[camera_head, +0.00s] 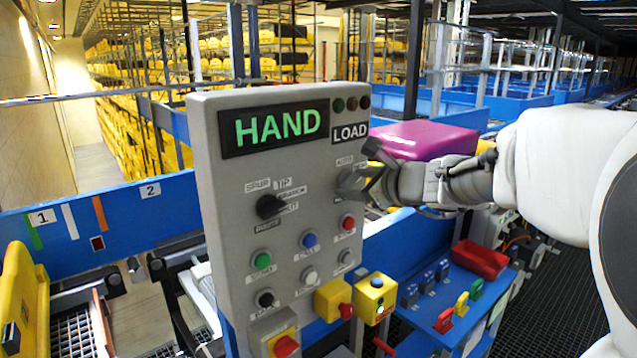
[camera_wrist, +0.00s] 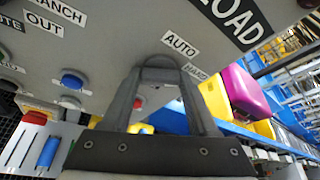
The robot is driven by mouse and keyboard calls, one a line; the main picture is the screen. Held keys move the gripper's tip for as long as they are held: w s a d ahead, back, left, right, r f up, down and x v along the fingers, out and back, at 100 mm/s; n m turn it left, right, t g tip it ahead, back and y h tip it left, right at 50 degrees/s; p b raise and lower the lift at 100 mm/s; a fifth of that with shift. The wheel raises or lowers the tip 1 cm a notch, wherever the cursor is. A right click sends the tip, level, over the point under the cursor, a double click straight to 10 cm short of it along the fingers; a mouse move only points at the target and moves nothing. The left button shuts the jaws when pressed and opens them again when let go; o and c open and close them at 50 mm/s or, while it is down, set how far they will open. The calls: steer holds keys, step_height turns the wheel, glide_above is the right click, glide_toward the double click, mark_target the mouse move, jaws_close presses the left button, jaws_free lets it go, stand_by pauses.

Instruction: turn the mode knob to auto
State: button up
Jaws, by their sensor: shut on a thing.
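The mode knob (camera_head: 348,183) is a grey knob on the right part of the grey control panel (camera_head: 225,180). My gripper (camera_head: 366,174) reaches in from the right and is shut on the knob, its fingers hiding much of it. In the wrist view, the fingertips (camera_wrist: 160,66) close together at the panel face, with the knob mostly hidden between them. The AUTO label (camera_wrist: 180,44) and HAND label (camera_wrist: 196,72) sit beside the fingertips. The panel's display (camera_head: 275,128) reads HAND in green. Which way the knob points is hard to tell.
A black route knob (camera_head: 269,206) and several coloured push buttons share the panel. A yellow box with a red knob (camera_head: 345,310) juts out below. A magenta item (camera_head: 425,140) lies behind my gripper. A blue shelf with a red tray (camera_head: 481,260) stands lower right.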

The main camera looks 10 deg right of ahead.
steer(key=c, duration=0.4)
steer(key=shift+f, duration=0.1)
steer(key=shift+c, duration=0.2)
